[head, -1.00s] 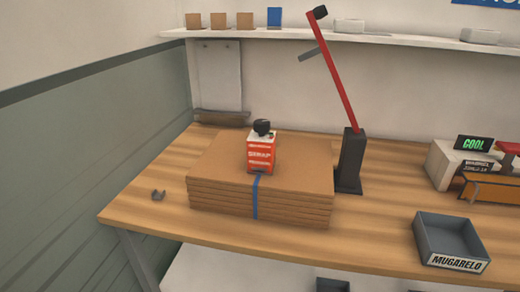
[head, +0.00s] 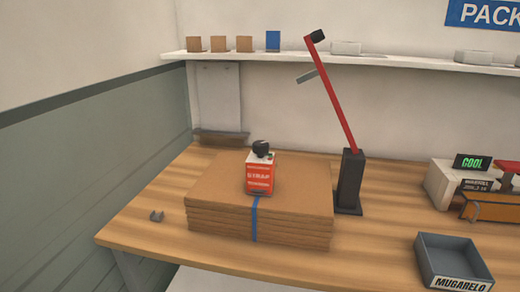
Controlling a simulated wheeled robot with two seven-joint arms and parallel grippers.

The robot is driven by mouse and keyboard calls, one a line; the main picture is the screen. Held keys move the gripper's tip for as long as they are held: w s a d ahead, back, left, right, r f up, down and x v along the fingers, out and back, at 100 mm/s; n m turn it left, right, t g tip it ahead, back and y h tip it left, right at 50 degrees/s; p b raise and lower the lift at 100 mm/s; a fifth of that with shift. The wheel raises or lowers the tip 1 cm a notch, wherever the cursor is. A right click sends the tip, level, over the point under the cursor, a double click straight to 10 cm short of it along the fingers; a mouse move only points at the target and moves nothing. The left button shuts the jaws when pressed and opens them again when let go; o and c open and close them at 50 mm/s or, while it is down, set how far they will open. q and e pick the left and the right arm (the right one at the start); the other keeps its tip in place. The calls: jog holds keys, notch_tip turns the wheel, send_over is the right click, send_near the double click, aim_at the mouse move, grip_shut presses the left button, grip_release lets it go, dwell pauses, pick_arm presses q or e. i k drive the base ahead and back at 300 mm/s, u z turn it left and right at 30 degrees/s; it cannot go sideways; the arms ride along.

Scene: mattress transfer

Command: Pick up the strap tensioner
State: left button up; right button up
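The strap tensioner (head: 260,178) looks to be the red and white box-shaped device marked "STRAP", with a black knob on top. It stands upright on a stack of flat brown cardboard (head: 215,190). A blue strap (head: 254,217) runs down the front of the stack below it. Neither of my grippers shows in the head view.
The stack lies on a wooden table (head: 150,220). A red lever on a dark post (head: 349,182) stands right of it. A grey tray (head: 453,262) and a white device (head: 445,183) are at right. A shelf (head: 380,59) runs above.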

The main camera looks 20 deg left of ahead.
aim_at(260, 173)
jog(key=k, duration=0.4)
jog(key=u, duration=0.9)
jog(key=i, duration=1)
jog(key=z, duration=0.4)
